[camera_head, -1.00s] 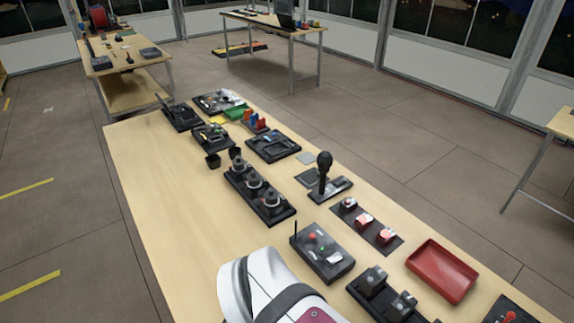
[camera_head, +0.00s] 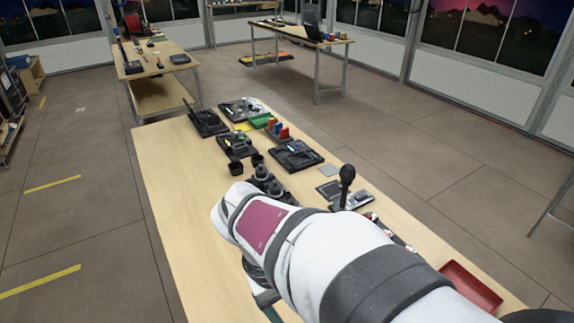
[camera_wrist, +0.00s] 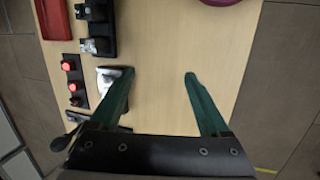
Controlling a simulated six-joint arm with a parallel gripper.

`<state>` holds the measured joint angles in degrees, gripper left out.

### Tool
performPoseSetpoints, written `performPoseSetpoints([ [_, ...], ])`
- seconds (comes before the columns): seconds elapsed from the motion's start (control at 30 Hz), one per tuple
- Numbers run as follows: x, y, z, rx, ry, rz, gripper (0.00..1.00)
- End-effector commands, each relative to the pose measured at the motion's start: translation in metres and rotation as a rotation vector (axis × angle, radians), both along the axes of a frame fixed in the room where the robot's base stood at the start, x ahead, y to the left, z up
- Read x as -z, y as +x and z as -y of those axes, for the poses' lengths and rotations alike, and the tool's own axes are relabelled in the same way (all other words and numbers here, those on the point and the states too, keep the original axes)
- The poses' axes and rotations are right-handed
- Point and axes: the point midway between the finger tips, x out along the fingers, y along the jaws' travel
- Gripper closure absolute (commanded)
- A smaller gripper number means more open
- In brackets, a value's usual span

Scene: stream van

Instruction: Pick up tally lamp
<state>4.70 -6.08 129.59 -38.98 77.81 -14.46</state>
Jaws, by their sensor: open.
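The tally lamps are most likely the small red-lit units on a dark strip; in the wrist view one lamp (camera_wrist: 68,66) and another lamp (camera_wrist: 73,87) show at left. In the head view my arm covers most of the strip, leaving only a bit of the lamps (camera_head: 388,226) beside the arm. My gripper (camera_wrist: 158,74) is open over the table with nothing between its green fingers. The lamps lie left of the left finger, apart from it. In the head view the fingers are mostly hidden behind my arm.
A grey-topped device (camera_wrist: 107,82) lies beside and partly under the left finger. A red tray (camera_wrist: 54,18) and black mounts (camera_wrist: 95,30) are at upper left. A microphone (camera_head: 346,180) stands upright on the table (camera_head: 165,180). Bare wood lies between the fingers.

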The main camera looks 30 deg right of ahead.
Motion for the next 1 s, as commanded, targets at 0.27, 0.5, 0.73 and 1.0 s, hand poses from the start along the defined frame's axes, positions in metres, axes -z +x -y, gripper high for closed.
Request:
performPoseSetpoints([
  [0.27,0.083,0.165,0.197,-0.87,-0.444,-0.625,0.2],
  [0.5,0.159,0.223,0.255,-1.282,-0.558,-0.968,0.2],
  [0.73,0.183,0.224,0.304,-1.309,-0.565,-0.993,0.2],
  [1.0,0.203,0.224,0.353,-1.31,-0.566,-0.99,0.2],
])
